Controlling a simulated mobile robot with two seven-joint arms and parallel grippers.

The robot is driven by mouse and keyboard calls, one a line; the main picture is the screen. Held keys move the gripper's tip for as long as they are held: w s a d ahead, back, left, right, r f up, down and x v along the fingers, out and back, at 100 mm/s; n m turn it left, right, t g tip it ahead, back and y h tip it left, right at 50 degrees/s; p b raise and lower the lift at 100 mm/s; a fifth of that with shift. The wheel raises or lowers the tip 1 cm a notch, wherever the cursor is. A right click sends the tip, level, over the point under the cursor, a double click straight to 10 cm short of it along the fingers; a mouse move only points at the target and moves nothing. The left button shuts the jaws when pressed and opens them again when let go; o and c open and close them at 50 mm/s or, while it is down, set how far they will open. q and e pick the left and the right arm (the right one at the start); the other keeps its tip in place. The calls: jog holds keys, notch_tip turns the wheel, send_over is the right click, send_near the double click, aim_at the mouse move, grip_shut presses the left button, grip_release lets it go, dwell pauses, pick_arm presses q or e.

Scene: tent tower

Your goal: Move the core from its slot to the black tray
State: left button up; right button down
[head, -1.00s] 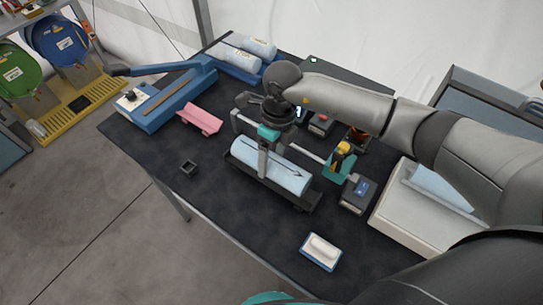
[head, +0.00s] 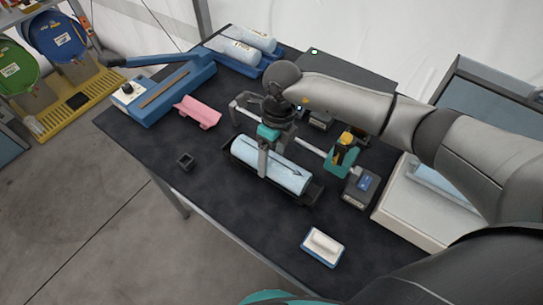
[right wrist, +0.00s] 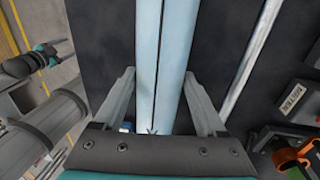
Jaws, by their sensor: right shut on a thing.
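The core is a light blue cylinder (head: 290,177) with a dark line along it, in the middle of the table in the head view. It lies lengthwise over the black tray (head: 315,192), low in it; I cannot tell whether it touches the bottom. My right gripper (head: 263,163) is shut on the core from above, a finger on each side. The right wrist view shows the core (right wrist: 167,60) running between both fingers. What seems to be my left gripper (right wrist: 62,46) shows at the left edge of the right wrist view; its jaws are unclear.
A blue rack (head: 213,62) with light cylinders stands at the back. A blue sealer (head: 170,98), a pink cradle (head: 197,112) and a small black box (head: 185,160) are left. A teal holder (head: 343,158), dark device (head: 360,187) and white-topped block (head: 323,247) are right and in front.

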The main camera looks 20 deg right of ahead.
jog(key=shift+f+b, duration=0.25)
jog(key=shift+b, duration=0.05)
grip_release()
jog(key=shift+f, duration=0.1)
dwell(0.4)
notch_tip(320, 180, up, 15)
jog(key=w+d, duration=0.1)
jog(key=d, duration=0.1)
jog(key=shift+w, duration=0.25)
jog(key=shift+a, duration=0.1)
dwell(0.3)
